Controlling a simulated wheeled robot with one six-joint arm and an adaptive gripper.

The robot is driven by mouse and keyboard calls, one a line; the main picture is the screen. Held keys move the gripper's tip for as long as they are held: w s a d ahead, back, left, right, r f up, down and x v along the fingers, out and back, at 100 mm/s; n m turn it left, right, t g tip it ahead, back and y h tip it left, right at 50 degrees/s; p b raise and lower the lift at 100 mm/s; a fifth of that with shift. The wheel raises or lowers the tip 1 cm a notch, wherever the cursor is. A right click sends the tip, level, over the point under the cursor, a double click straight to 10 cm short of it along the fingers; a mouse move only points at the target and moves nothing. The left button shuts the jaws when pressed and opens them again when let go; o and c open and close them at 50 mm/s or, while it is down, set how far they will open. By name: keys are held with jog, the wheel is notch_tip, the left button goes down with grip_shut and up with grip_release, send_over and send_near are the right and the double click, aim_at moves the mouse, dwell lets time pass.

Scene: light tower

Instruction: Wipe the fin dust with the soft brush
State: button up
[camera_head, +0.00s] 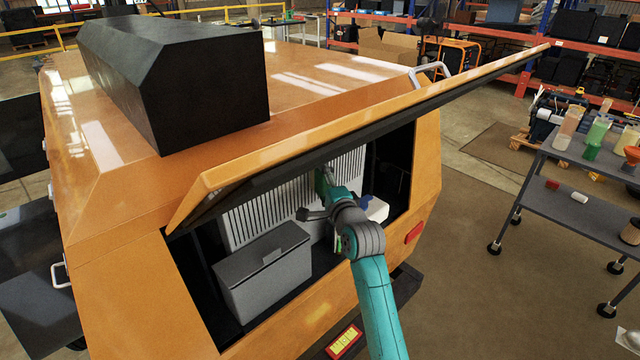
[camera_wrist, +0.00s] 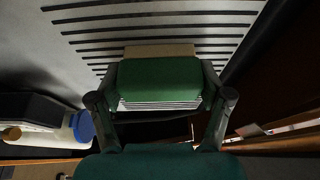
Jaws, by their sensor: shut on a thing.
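The soft brush (camera_wrist: 159,82) is a green block with a beige bristle edge, held between the fingers of my gripper (camera_wrist: 162,98) in the wrist view. The panel (camera_head: 268,208) stands at the back of the compartment, partly hidden by my arm and the hatch. Dust on the fins cannot be made out.
A raised orange hatch (camera_head: 375,105) hangs over the compartment. A grey lidded box (camera_head: 265,275) stands at its left, in front of the panel. A white container with a blue cap (camera_wrist: 83,127) sits beside the brush. A cart (camera_head: 580,207) with bottles stands at the right.

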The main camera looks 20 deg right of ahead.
aim_at(276, 195)
jog(key=shift+s+a, duration=0.7)
jog(key=shift+a, duration=1.45)
jog(key=shift+s+a, duration=0.7)
jog(key=shift+a, duration=1.5)
jog(key=shift+s+a, duration=0.7)
jog(key=shift+a, duration=1.45)
jog(key=shift+s+d, duration=0.1)
jog(key=shift+s, duration=0.05)
jog(key=shift+s+d, duration=0.3)
jog(key=shift+s, duration=0.6)
jog(key=shift+s+d, duration=0.3)
jog(key=shift+s, duration=0.65)
jog(key=shift+s+d, duration=0.3)
jog(key=shift+s, duration=0.6)
jog(key=shift+s, duration=0.1)
jog(key=shift+s+d, duration=0.25)
jog(key=shift+s, duration=0.4)
jog(key=shift+s+d, duration=0.2)
jog(key=shift+s, duration=0.45)
